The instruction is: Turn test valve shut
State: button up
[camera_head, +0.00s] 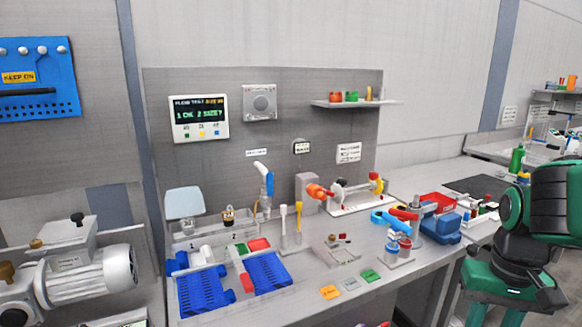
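A valve-like fitting with a blue and white handle (265,176) stands upright at the back of the bench, below a small label. An orange-ended fitting on a grey block (318,190) is to its right. Farther right is a pipe assembly with red and yellow parts (375,184). A red lever-like handle (404,214) lies in front of it, beside a blue curved part. I cannot tell which of these is the test valve, or its open or shut position. My green and black arm is at the right edge; my gripper's fingers do not show.
Blue trays (203,292) fill the bench's front left. A motor (92,277) stands at far left. A display panel (200,117) with green text hangs on the back wall, and a small shelf (352,104) is at right. Coloured tags lie along the front edge.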

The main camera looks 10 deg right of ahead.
aim_at(270, 176)
jog(key=k, duration=0.65)
jog(key=u, duration=0.4)
jog(key=i, duration=1.45)
jog(key=u, duration=0.1)
